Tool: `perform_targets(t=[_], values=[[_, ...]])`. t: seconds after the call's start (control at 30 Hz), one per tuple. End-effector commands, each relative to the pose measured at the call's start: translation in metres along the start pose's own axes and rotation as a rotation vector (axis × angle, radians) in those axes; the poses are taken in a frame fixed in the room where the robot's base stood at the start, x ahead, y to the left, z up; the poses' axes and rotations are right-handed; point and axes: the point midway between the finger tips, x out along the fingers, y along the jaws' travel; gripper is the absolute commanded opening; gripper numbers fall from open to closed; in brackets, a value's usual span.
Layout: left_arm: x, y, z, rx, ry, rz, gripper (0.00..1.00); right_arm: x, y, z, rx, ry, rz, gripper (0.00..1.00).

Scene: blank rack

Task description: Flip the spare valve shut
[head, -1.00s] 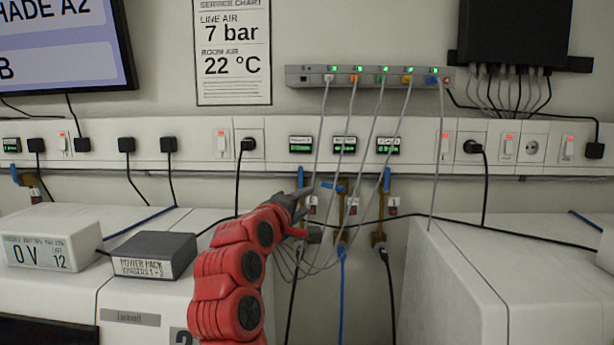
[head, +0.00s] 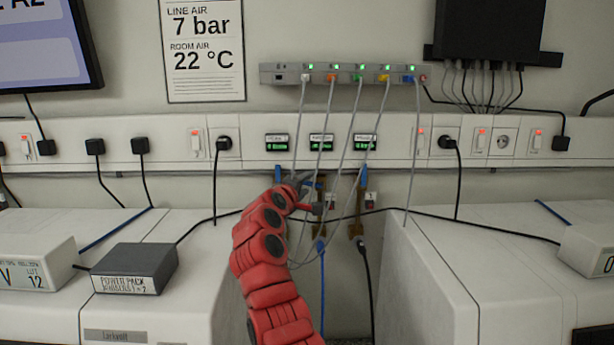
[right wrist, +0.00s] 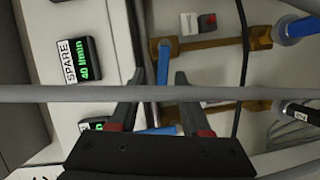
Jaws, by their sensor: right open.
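The spare valve is the middle of three brass valves; its body (right wrist: 205,43) and blue handle (right wrist: 163,65) show in the right wrist view. The handle lies crosswise to the body; the neighbouring valve's handle (right wrist: 165,130) lies along its pipe. The SPARE display (right wrist: 75,60) is lit green with an l/min reading. My right gripper (right wrist: 158,80) is open, with the spare handle seen between its fingertips; I cannot tell whether they touch. In the head view my right gripper (head: 308,194) partly hides the left and middle valves. My left gripper is not in view.
A grey cable (right wrist: 60,94) crosses in front of the fingers. Thin cables hang from the grey switch strip (head: 345,75) past the valves. The right valve handle (head: 364,175) points up. White cabinets (head: 450,270) flank the gap; a power pack (head: 135,268) stands left.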

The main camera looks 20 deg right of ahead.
Motion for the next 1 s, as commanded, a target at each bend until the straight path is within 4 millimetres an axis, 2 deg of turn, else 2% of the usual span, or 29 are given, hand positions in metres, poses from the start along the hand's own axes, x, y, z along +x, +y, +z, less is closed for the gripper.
perform_targets(t=[0.3,0.67,0.9,0.93,1.0], values=[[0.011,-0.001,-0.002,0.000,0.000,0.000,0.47,0.021,0.000,-0.002,-0.001,0.001,-0.001,0.47],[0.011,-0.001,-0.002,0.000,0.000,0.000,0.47,0.024,-0.001,-0.002,-0.001,0.004,0.000,0.47],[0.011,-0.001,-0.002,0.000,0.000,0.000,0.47,0.024,-0.001,-0.002,-0.001,0.004,0.000,0.04],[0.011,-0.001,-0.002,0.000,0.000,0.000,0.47,0.024,-0.001,-0.002,-0.001,0.004,0.000,0.00],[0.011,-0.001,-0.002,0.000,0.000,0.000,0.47,0.024,-0.001,-0.002,-0.001,0.004,0.000,0.00]])
